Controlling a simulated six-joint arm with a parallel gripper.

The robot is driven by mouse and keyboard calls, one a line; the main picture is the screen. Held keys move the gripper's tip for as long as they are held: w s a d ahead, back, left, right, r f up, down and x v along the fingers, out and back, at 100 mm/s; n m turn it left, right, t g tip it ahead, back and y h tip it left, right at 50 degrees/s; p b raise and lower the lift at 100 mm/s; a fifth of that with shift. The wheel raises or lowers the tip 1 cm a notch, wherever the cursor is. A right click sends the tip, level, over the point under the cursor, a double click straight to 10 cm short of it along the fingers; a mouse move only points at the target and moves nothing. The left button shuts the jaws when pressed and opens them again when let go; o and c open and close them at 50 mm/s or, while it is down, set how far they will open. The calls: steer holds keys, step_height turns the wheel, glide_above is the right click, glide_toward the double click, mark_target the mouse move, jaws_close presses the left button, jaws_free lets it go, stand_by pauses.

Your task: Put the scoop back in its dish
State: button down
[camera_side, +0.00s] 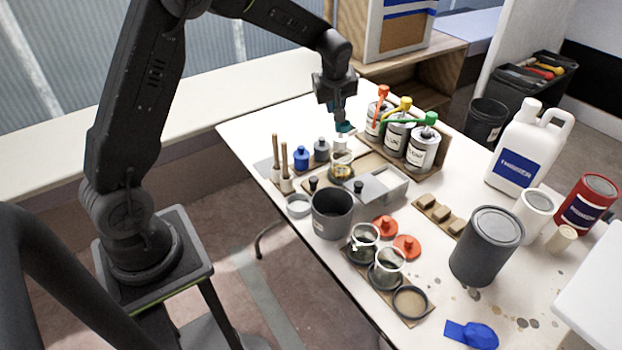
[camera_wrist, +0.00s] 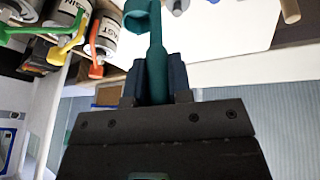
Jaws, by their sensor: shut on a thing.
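The teal scoop (camera_wrist: 157,62) is between the fingers of my gripper (camera_wrist: 158,82) in the wrist view. The fingers are shut on its handle, and its rounded bowl end points away from the gripper. In the side view, my gripper (camera_side: 339,112) is above the far part of the table. The scoop (camera_side: 345,127) shows there as a small teal patch just below the fingers, above a pale cup (camera_side: 340,144). I cannot tell which belongs to the scoop.
Labelled cans (camera_side: 423,150) with coloured handles stand right of my gripper. A dark grey pot (camera_side: 332,212), a grey box (camera_side: 381,187) and orange lids (camera_side: 407,246) crowd the middle. A white jug (camera_side: 527,150) and large grey can (camera_side: 486,246) stand at right.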

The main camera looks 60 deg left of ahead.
step_height(320, 180, up, 2)
steer(key=shift+r, duration=0.2)
steer(key=s+a+m, duration=0.2)
steer(key=s+a, duration=0.1)
steer(key=s, duration=0.8)
steer(key=s+a+m, duration=0.3)
steer(key=s, duration=0.8)
step_height(320, 180, down, 8)
steer(key=shift+w+d+f, duration=1.3)
steer(key=shift+d+f, duration=0.15)
steer(key=shift+f, duration=0.45)
steer(key=shift+w+d+f, duration=1.3)
steer(key=shift+d+f, duration=0.15)
steer(key=shift+f, duration=0.4)
steer(key=shift+w+d+f, duration=1.3)
steer(key=shift+d+f, duration=0.15)
steer(key=shift+f, duration=0.45)
steer(key=c, duration=1)
jaws_free()
steer(key=shift+f, duration=0.15)
steer(key=shift+c, duration=0.2)
